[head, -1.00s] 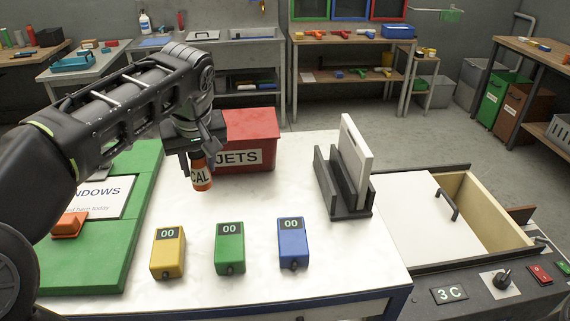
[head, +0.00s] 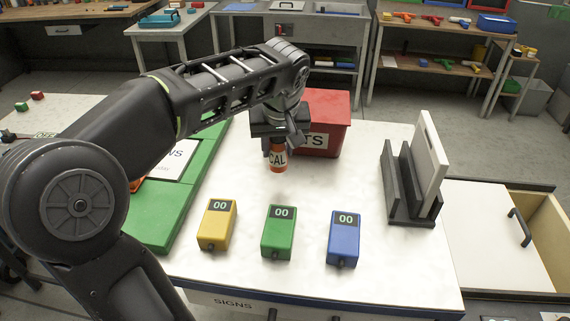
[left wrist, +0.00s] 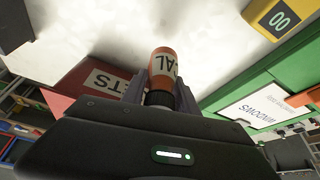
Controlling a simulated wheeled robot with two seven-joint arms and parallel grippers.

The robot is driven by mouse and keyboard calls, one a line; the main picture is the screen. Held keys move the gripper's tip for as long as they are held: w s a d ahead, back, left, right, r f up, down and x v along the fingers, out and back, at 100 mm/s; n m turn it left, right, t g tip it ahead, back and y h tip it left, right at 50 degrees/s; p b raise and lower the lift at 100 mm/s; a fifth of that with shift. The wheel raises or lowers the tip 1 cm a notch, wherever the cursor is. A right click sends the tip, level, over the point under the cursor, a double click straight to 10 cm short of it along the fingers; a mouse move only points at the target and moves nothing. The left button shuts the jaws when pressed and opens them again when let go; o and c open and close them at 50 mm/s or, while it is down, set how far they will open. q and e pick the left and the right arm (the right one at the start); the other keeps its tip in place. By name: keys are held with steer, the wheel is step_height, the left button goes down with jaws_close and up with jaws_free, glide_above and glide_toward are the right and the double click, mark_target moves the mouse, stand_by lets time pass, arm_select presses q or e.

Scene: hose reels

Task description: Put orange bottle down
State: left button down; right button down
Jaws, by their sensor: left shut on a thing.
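The orange bottle (head: 278,160) has a white label reading "CAL". My left gripper (head: 278,142) is shut on its upper part and holds it upright, bottom end down, over the white table (head: 330,185). The bottle is in front of the red bin. Whether its bottom touches the table I cannot tell. In the left wrist view the bottle (left wrist: 164,66) sits between the two fingers (left wrist: 158,95), with its dark neck nearest the palm. My right gripper is not in view.
A red bin (head: 325,120) stands just behind the bottle. Yellow (head: 217,225), green (head: 279,232) and blue (head: 344,238) boxes marked "00" stand in front. A dark rack (head: 410,190) holding a pale panel is at right. A green board (head: 170,215) lies left. Bare table surrounds the bottle.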

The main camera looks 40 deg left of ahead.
mark_target(278, 162)
arm_select(q)
steer(key=shift+f, duration=0.5)
steer(key=shift+f, duration=0.1)
steer(key=shift+f, duration=1.75)
steer(key=shift+f, duration=0.25)
steer(key=c, duration=0.9)
jaws_free()
steer(key=shift+r, duration=0.1)
steer(key=shift+r+p, duration=0.25)
steer(key=shift+p, duration=0.05)
steer(key=b+v, duration=0.1)
steer(key=v, duration=1)
steer(key=shift+s+d+r, duration=0.1)
steer(key=shift+d+r, duration=0.1)
steer(key=shift+r, duration=0.15)
